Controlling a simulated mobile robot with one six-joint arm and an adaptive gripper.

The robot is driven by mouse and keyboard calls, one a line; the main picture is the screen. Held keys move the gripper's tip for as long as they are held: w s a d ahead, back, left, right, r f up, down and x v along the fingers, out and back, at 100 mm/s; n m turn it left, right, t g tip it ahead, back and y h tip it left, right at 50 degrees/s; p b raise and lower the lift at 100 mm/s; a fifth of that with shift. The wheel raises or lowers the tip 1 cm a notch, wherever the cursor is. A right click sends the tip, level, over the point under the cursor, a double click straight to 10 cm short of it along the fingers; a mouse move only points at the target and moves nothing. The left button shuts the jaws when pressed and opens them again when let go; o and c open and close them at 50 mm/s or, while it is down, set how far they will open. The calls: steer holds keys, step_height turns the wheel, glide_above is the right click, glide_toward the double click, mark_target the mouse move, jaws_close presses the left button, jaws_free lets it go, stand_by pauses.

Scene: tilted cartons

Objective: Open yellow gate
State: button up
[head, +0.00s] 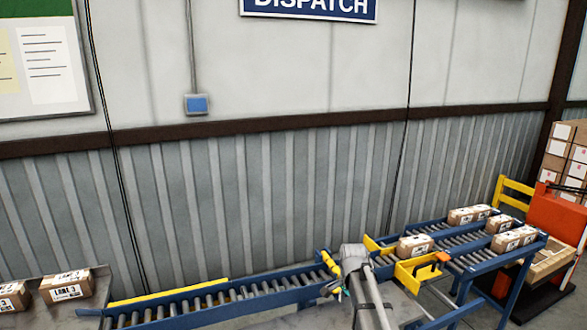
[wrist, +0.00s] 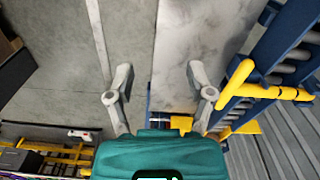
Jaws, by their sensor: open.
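Yellow parts stand along the roller conveyor in the head view. A yellow plate (head: 418,270) with an orange end piece (head: 442,257) is at the near side, beside a carton on the rollers. A second yellow bar (head: 376,244) is at the far side. I cannot tell for sure which is the gate, or how far it stands open. In the wrist view my gripper (wrist: 158,74) is open, with nothing between its fingers. A yellow bar with an upright yellow piece (wrist: 237,82) is right of the right finger, apparently apart from it. My arm hides part of the conveyor in the head view.
The blue roller conveyor (head: 262,300) runs along the corrugated wall. Several cartons lie on its right end, including one (head: 414,246) by the yellow plate. Labelled cartons (head: 66,285) lie on a grey surface at the left. An orange machine (head: 556,218) stands at the right.

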steer(key=s+f+n+b, duration=0.1)
steer(key=s+f+n, duration=0.1)
steer(key=s+n, duration=0.4)
steer(key=s+f+n+b, duration=0.1)
steer(key=s+n, duration=0.4)
steer(key=s, duration=0.7)
steer(key=shift+s+f+n+b, duration=0.15)
steer(key=shift+f+n+b, duration=0.25)
steer(key=shift+b, duration=0.4)
